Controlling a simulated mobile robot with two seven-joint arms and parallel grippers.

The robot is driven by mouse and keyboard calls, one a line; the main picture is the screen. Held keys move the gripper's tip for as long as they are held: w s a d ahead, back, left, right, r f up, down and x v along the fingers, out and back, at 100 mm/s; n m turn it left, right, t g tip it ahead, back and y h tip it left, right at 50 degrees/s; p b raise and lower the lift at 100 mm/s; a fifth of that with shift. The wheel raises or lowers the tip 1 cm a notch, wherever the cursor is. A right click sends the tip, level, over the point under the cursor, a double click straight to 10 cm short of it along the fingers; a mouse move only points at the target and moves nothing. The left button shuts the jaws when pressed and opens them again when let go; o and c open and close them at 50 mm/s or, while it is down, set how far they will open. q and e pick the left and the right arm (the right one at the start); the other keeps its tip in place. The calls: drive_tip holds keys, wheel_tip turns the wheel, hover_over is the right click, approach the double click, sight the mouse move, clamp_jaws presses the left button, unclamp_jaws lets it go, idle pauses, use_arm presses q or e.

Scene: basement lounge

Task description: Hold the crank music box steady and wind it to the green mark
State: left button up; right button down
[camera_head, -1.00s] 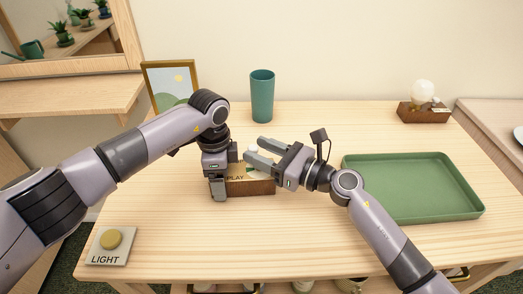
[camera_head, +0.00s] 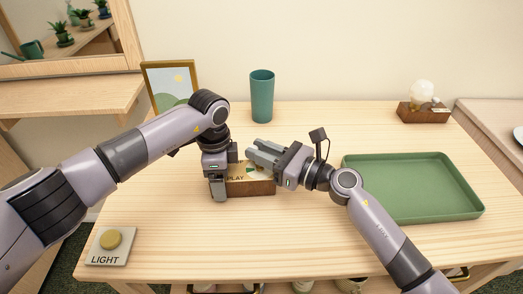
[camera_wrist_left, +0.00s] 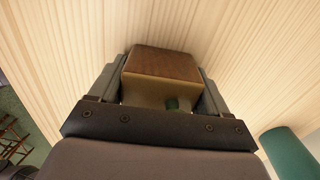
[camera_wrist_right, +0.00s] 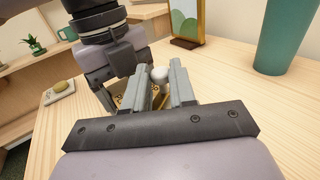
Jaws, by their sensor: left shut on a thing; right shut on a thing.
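The music box (camera_head: 250,187) is a small wooden block with a brown front and a pale top lettered PLAY, standing on the table. My left gripper (camera_head: 218,182) is shut on its left end; in the left wrist view the brown box (camera_wrist_left: 165,65) sits between the two fingers. A small green patch (camera_wrist_left: 172,103) shows on its pale face there. My right gripper (camera_head: 258,149) is over the box top, shut on the crank's round white knob (camera_wrist_right: 160,74), seen between its fingers in the right wrist view. The rest of the crank and much of the top are hidden.
A green tray (camera_head: 474,208) lies to the right and a teal cup (camera_head: 262,97) stands behind the box. A picture frame (camera_head: 170,87), a bulb on a wooden base (camera_head: 423,115) and a LIGHT button (camera_head: 111,239) are around. The front table is clear.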

drive_tip(key=shift+a+n+g+y, duration=0.15)
drive_tip(key=shift+n+g+y, duration=0.25)
drive_tip(key=shift+g, duration=0.3)
drive_tip(key=n+g+y, duration=0.2)
drive_tip(key=n+g, duration=0.1)
drive_tip(key=g, duration=0.1)
drive_tip(key=shift+a+g, duration=0.1)
drive_tip(key=shift+g, duration=0.2)
drive_tip(key=shift+a+f+n+g+y, duration=0.15)
drive_tip(key=shift+n+g+y, duration=0.15)
drive_tip(key=shift+n+g, duration=1.8)
drive_tip(key=shift+g, duration=0.8)
drive_tip(key=c, duration=1)
unclamp_jaws()
